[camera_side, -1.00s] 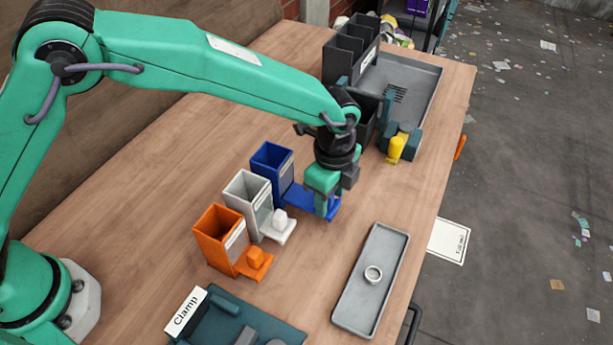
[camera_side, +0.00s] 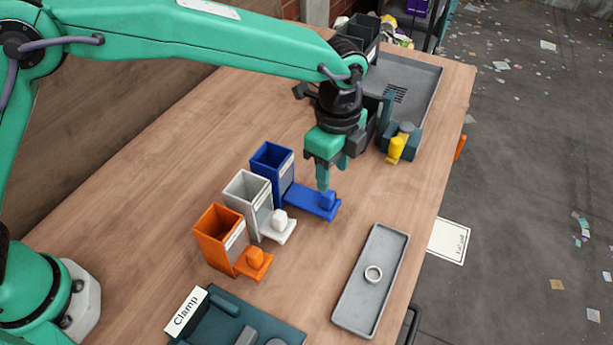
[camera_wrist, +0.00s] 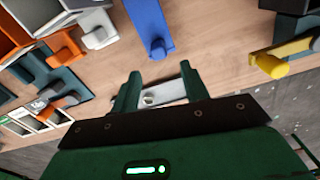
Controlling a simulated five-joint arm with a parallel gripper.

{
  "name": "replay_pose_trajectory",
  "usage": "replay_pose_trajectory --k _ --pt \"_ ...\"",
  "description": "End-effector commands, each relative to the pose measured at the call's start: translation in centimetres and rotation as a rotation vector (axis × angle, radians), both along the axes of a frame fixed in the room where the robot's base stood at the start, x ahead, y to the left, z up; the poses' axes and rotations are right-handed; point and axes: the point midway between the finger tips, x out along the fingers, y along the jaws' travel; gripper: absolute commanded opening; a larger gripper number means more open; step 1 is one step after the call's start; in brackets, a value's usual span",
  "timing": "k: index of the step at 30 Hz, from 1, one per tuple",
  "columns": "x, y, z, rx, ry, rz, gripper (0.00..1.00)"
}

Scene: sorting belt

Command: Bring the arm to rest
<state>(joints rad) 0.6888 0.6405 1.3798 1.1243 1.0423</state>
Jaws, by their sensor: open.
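My gripper (camera_side: 334,178) is above the table, just over the blue holder's front tray (camera_side: 312,201) in the side view. Its two green fingers are apart in the wrist view (camera_wrist: 158,88), with nothing held between them. A small blue piece (camera_side: 328,199) stands on the blue tray under the fingertips, apart from or very close to them; I cannot tell which. In the wrist view the blue tray (camera_wrist: 148,22) lies beyond the fingers.
A white holder (camera_side: 247,196) and an orange holder (camera_side: 219,238) stand beside the blue one. A yellow-handled clamp (camera_side: 396,148) stands behind right. The table's left side is clear.

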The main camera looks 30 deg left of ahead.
Motion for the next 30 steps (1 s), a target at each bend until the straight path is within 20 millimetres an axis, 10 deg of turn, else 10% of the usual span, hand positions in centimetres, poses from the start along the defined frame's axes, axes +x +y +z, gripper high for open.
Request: replay_pose_trajectory --k 16,30 --pt "0.2 1.7 1.6 -0.012 -0.014 0.063 0.45" --pt "-0.8 12.0 9.1 -0.090 -0.102 0.461 0.45"
